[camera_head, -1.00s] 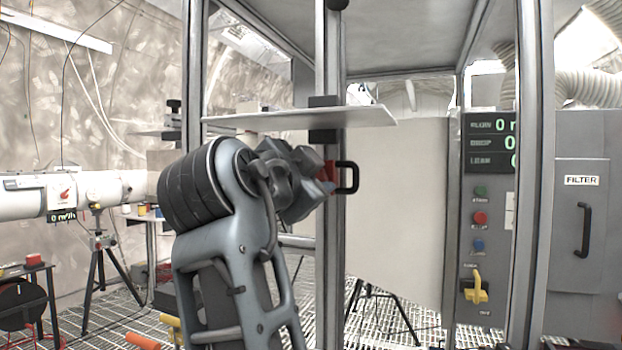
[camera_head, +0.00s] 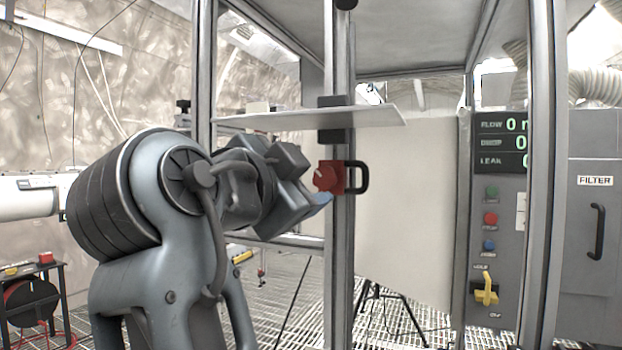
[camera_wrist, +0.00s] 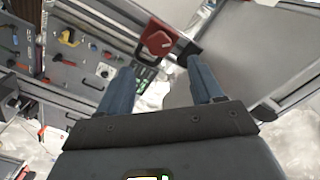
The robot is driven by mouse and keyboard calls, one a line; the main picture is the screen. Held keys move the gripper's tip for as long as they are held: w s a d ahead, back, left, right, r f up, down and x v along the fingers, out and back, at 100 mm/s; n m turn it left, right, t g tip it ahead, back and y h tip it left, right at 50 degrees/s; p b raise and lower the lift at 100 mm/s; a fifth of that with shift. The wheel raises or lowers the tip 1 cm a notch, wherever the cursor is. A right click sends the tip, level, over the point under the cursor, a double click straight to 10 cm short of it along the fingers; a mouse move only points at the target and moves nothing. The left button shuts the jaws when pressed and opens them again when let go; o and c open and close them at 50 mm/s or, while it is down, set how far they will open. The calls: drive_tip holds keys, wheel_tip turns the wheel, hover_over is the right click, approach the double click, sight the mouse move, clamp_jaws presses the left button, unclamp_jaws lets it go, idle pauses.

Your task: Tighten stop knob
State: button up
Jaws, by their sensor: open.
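The red stop knob (camera_head: 325,177) sits on a red block clamped to the upright steel post, with a black handle (camera_head: 357,177) on its right side. In the wrist view the red knob (camera_wrist: 157,42) shows ahead of the fingers, a little above the gap between them. My gripper (camera_head: 318,203) is just left of the post, slightly below the knob. In the wrist view my gripper (camera_wrist: 162,72) has its two blue fingers spread wide with nothing between them. The fingers look apart from the knob; the exact distance is hard to tell.
A thin white shelf plate (camera_head: 310,118) juts out above the knob, held to the post by a dark clamp. A panel with buttons and a yellow switch (camera_head: 485,288) stands at the right. A red and black reel (camera_head: 32,300) is at the lower left.

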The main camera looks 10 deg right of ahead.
drive_tip(key=shift+s+a, duration=0.2)
drive_tip(key=shift+s, duration=0.1)
